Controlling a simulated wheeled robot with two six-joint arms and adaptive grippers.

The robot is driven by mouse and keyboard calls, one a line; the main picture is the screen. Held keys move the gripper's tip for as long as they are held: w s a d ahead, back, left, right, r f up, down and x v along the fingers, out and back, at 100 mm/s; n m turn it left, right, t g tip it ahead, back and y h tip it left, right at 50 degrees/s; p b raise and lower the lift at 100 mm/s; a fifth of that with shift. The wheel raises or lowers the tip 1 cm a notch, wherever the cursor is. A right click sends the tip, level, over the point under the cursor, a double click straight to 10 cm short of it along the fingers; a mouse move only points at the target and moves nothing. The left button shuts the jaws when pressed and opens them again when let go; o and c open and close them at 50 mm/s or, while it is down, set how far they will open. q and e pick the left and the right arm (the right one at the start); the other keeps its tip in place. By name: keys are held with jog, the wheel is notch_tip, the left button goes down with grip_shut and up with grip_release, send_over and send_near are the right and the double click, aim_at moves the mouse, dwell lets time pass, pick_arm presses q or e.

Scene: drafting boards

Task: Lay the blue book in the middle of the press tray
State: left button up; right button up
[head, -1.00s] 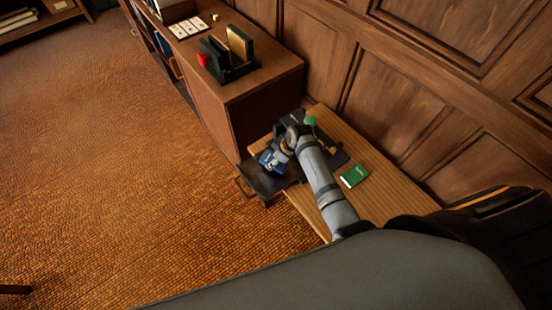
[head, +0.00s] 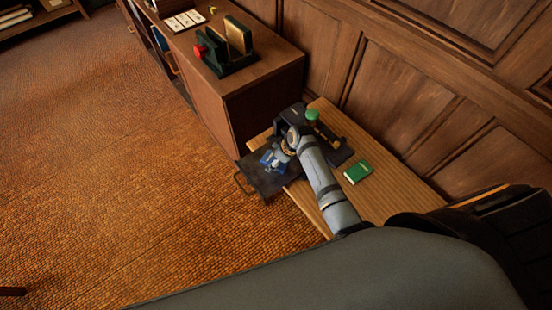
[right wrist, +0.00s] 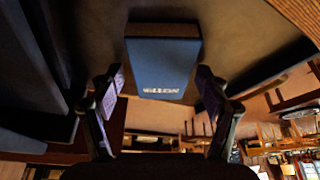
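The blue book (head: 273,161) lies on the dark press tray (head: 262,183), which sticks out over the table's left edge. My right gripper (head: 281,155) is over the book. In the right wrist view my right gripper's fingers (right wrist: 160,82) are spread, one on each side of the book, with narrow gaps showing. The press (head: 294,116), with a green knob (head: 312,114), is partly hidden behind my right arm. My left gripper is not in view.
A green book (head: 358,172) lies on the wooden table (head: 388,184), right of my arm. A cabinet (head: 262,82) beyond holds a dark book stand (head: 230,60) and a card (head: 185,20). The panelled wall bounds the table's right side. The carpet to the left is open.

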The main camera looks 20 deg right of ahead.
jog(key=v, duration=1.2)
jog(key=shift+r, duration=0.25)
